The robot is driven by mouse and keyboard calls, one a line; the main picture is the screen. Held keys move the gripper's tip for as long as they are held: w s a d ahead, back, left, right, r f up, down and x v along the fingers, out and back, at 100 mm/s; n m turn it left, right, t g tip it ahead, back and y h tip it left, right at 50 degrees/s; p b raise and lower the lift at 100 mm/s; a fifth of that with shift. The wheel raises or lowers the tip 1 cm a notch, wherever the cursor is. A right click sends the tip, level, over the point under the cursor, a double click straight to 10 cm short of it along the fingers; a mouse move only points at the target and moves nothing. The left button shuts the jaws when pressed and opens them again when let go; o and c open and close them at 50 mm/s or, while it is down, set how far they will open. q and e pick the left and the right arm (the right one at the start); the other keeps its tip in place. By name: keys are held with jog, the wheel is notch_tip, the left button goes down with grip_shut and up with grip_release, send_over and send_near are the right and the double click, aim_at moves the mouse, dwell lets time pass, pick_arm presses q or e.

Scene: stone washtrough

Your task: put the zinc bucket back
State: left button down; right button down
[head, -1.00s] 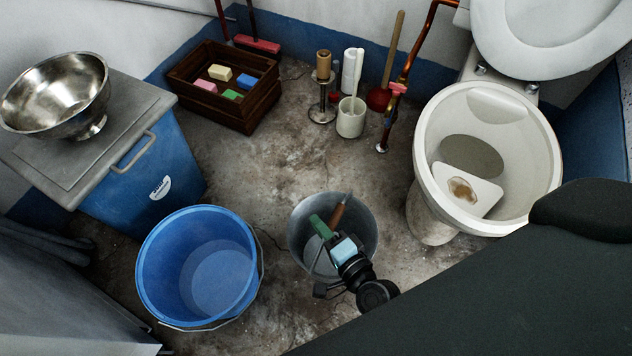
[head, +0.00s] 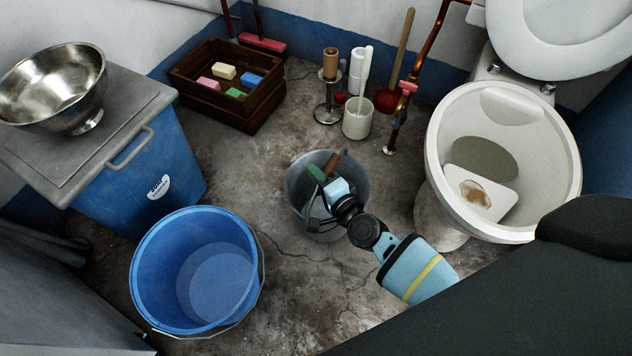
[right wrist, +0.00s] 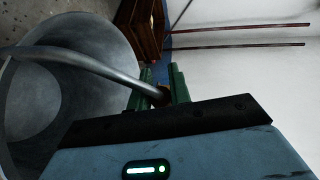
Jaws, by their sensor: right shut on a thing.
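The zinc bucket (head: 296,187) is a grey metal pail in the middle of the head view, right of the blue bucket. Its handle has a brown wooden grip (head: 332,163). My right gripper (head: 324,174) is shut on this grip, over the bucket's mouth. In the right wrist view the grey bucket (right wrist: 85,30) fills the left side, and its metal bail runs to the grip between the green fingers (right wrist: 160,92). I cannot tell whether the bucket's base touches the floor. The arm hides part of its right side. My left gripper is out of view.
A blue bucket (head: 143,270) stands at front left, before a lidded blue bin (head: 185,165) bearing a steel bowl (head: 50,85). A wooden crate (head: 225,112) with soaps, a brush holder (head: 357,125) and a plunger (head: 387,100) stand behind. A toilet (head: 435,150) is right.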

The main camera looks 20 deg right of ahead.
jog(key=shift+f+b, duration=1.55)
jog(key=shift+f, duration=0.15)
jog(key=shift+f, duration=0.1)
jog(key=c, duration=1.3)
grip_release()
jog(key=shift+f, duration=0.1)
jog(key=p+v, duration=0.3)
jog(key=v, duration=0.9)
jog(key=shift+r, duration=0.25)
